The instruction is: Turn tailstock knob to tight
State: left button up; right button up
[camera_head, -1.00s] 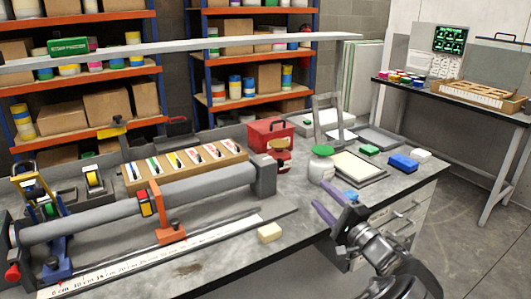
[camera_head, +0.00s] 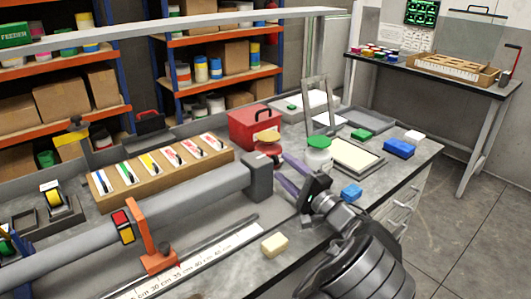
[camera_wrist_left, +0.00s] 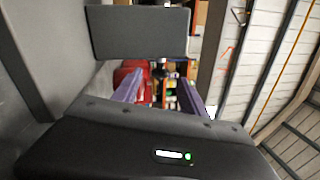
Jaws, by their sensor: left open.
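The tailstock (camera_head: 259,178) is the grey block at the right end of the long grey tube; it also fills the upper middle of the left wrist view (camera_wrist_left: 138,32). A small dark part (camera_wrist_left: 163,70), which looks like its knob, shows just below the block there, between the fingertips in the picture. My left gripper (camera_head: 281,171) is open beside the tailstock's right end face, its purple fingers pointing at it; they also show in the left wrist view (camera_wrist_left: 165,92). Contact with the knob cannot be told. The right gripper is out of view.
A red box (camera_head: 254,127) stands behind the tailstock. A white jar with a green lid (camera_head: 318,155) stands close right of the gripper.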

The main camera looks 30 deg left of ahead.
pick_arm(q)
jog(key=shift+a, duration=0.1)
jog(key=p+x, duration=0.1)
jog(key=x, duration=0.6)
jog(key=shift+w+a, duration=0.15)
jog(key=shift+a, duration=0.15)
jog(key=shift+c, duration=0.5)
grip_shut()
